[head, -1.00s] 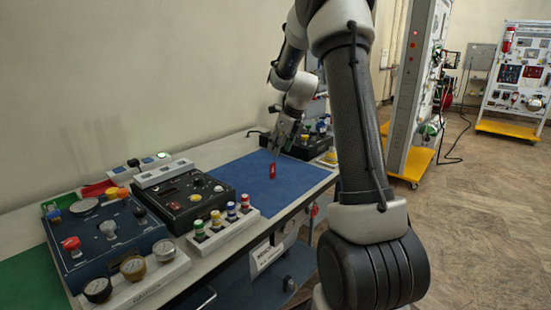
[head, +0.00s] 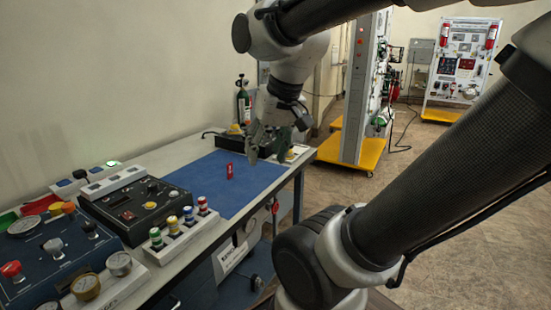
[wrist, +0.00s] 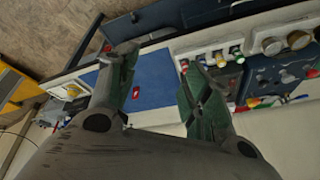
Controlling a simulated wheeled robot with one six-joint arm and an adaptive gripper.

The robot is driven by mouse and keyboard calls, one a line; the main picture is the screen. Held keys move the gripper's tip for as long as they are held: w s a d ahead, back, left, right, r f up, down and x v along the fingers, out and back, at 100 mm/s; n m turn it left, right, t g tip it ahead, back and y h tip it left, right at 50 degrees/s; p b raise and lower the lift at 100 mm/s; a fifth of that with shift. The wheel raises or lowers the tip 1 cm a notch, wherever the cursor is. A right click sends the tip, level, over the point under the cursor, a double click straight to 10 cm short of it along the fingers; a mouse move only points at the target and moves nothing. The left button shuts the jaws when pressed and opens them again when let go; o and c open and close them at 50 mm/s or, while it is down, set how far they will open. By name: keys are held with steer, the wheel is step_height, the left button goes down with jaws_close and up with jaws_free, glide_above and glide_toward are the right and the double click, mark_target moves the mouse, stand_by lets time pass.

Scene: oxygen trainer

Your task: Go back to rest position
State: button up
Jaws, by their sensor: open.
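My gripper (head: 268,160) hangs from the arm above the right end of the workbench, fingers pointing down. Its fingers are spread apart with nothing between them; both show in the wrist view (wrist: 158,95). A small red object (head: 229,171) stands on the blue mat (head: 250,192), to the left of my gripper and apart from it. The same red object (wrist: 136,93) shows in the wrist view beside one finger. My arm's links cross the right side of the head view.
Dark control panels (head: 137,205) and a row of colored knobs (head: 178,228) fill the bench's left part. A dark box stands behind my gripper. A tall panel on a yellow base (head: 350,154) stands beyond the bench. The floor at right is open.

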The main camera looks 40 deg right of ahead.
steer(key=s+n, duration=0.1)
steer(key=s+f+n, duration=0.1)
steer(key=s+n, duration=0.1)
steer(key=shift+s+f, duration=0.15)
stand_by(1.1)
